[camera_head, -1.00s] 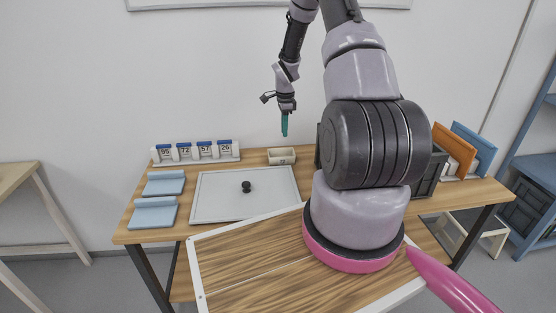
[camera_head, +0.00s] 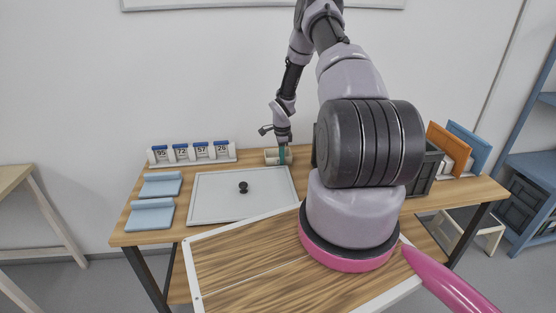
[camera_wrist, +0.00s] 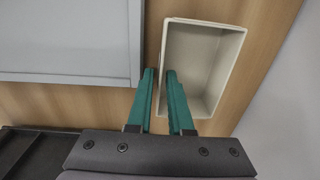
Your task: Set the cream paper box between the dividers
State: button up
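The cream paper box (camera_head: 271,161) is an open-topped, empty box at the back of the wooden table, near the wall. In the wrist view the box (camera_wrist: 241,55) lies right of the fingers. My gripper (camera_head: 283,160) points down at the box, its teal fingers partly covering it. In the wrist view my gripper (camera_wrist: 160,72) is open, with the box's left wall between the fingertips. The right finger is over the inside, the left finger outside; contact cannot be told. Upright orange (camera_head: 448,143) and blue (camera_head: 470,143) panels, possibly the dividers, stand at the table's right end.
A grey board with a black knob (camera_head: 243,187) lies left of the box. Numbered blue-topped holders (camera_head: 191,152) stand at the back left, with two light-blue pads (camera_head: 152,213) in front. A dark crate (camera_head: 427,172) is partly hidden behind my arm.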

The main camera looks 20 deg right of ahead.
jog(key=shift+f, duration=0.35)
grip_shut()
dwell(1.2)
